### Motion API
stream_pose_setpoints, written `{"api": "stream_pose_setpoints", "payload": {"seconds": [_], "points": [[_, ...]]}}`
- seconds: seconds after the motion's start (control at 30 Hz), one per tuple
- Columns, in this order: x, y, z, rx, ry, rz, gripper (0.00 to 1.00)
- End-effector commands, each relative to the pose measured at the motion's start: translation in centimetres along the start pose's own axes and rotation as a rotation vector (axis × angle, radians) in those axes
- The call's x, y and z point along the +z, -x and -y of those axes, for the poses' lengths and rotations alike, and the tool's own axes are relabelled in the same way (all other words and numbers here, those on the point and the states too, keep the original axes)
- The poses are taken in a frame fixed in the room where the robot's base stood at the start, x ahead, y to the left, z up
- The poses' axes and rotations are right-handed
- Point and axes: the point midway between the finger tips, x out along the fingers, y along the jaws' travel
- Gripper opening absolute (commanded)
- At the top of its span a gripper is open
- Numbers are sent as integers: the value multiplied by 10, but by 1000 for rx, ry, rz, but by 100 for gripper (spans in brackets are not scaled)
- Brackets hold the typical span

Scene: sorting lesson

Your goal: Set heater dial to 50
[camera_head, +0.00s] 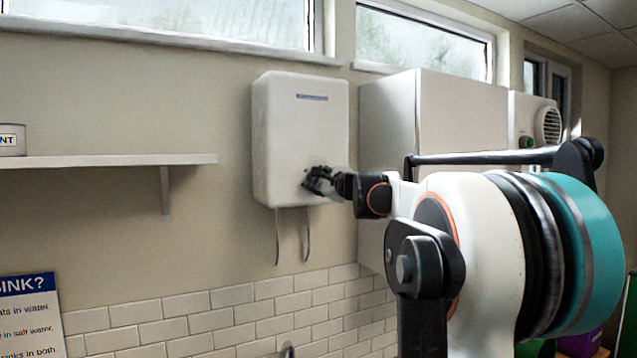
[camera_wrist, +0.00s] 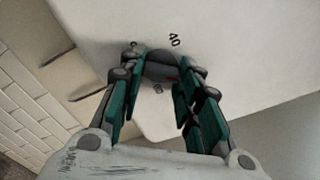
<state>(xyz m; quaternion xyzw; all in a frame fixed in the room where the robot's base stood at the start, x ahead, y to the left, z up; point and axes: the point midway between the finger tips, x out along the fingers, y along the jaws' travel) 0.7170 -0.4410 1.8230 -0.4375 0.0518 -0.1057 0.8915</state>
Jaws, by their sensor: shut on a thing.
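The heater (camera_head: 300,130) is a white box with a blue brand label, fixed to the wall. Its front (camera_wrist: 240,40) fills the upper part of the wrist view. The dial (camera_wrist: 162,65) is a dark grey round knob on the heater's front, with a bit of red on its lower right. My gripper (camera_wrist: 163,62) is shut on the dial, one finger on each side. Around the dial I see a number that looks like 40 and other small, blurred marks. In the head view my gripper (camera_head: 318,181) is at the heater's lower right front and hides the dial.
Two thin pipes (camera_head: 278,235) hang below the heater. A shelf (camera_head: 110,160) is on the wall to the left, and a large white cabinet (camera_head: 440,110) stands close on the right, behind my arm. White tiles (camera_head: 235,310) line the wall below.

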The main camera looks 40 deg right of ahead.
Motion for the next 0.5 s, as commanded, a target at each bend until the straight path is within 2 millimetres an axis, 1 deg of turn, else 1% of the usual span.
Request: {"api": "stream_pose_setpoints", "payload": {"seconds": [0.2,0.5], "points": [[-1,0,-2,1,-34,-1,8],[-1,0,-2,1,-38,-1,8]]}}
